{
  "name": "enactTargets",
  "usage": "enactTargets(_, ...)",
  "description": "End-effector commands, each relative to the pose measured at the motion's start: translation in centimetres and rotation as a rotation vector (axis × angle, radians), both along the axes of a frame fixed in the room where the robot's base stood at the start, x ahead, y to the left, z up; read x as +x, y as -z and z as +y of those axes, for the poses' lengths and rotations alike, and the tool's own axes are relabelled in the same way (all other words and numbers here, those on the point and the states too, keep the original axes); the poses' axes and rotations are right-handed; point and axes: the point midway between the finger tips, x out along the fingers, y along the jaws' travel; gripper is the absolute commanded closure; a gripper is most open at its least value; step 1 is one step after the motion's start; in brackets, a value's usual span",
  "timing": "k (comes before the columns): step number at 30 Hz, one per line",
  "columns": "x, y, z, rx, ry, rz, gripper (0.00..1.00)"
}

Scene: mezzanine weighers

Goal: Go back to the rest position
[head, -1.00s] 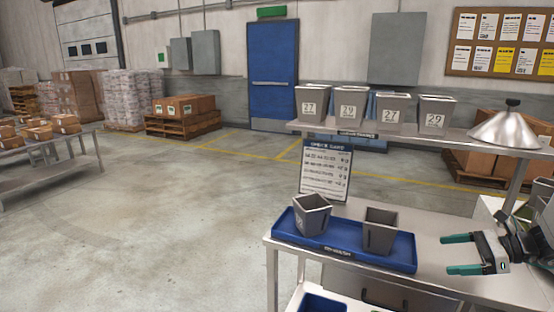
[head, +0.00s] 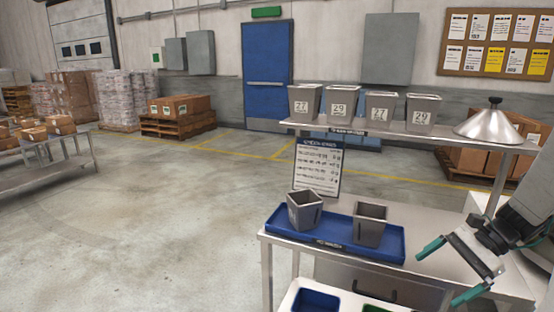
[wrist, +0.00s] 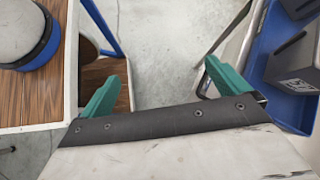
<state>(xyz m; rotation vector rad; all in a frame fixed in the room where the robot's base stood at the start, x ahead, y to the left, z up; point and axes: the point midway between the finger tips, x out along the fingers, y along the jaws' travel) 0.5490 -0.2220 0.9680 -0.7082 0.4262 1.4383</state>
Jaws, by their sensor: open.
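My gripper (head: 450,272) is at the lower right of the head view, in front of the steel table (head: 420,225). Its two teal fingers are spread wide with nothing between them. The wrist view also shows the open fingers (wrist: 160,85), with grey floor between them. On the table, left of my gripper and apart from it, a blue tray (head: 385,245) holds two grey bins, a left one (head: 305,210) that looks tilted and a right one (head: 370,225).
A shelf (head: 390,136) above the table carries several numbered grey bins (head: 340,104) and a metal lamp-like cone (head: 492,124). A printed card (head: 317,165) stands behind the tray. The wrist view shows a wood-topped surface (wrist: 30,100) at left. Open floor (head: 160,220) lies left of the table.

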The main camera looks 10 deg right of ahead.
Motion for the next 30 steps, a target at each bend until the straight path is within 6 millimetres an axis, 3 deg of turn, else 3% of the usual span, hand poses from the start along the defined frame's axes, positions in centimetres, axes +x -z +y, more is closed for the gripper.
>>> enactTargets(9,-4.7,-5.5,8.3,-0.34,-0.566,-0.134,0.0)
enactTargets(18,-9.6,-9.5,13.8,-0.654,-1.057,-0.322,0.0)
enactTargets(24,-12.1,-11.5,16.7,-0.812,-1.254,-0.472,0.0)
enactTargets(30,-12.8,-13.0,18.6,-0.86,-1.318,-0.586,0.0)
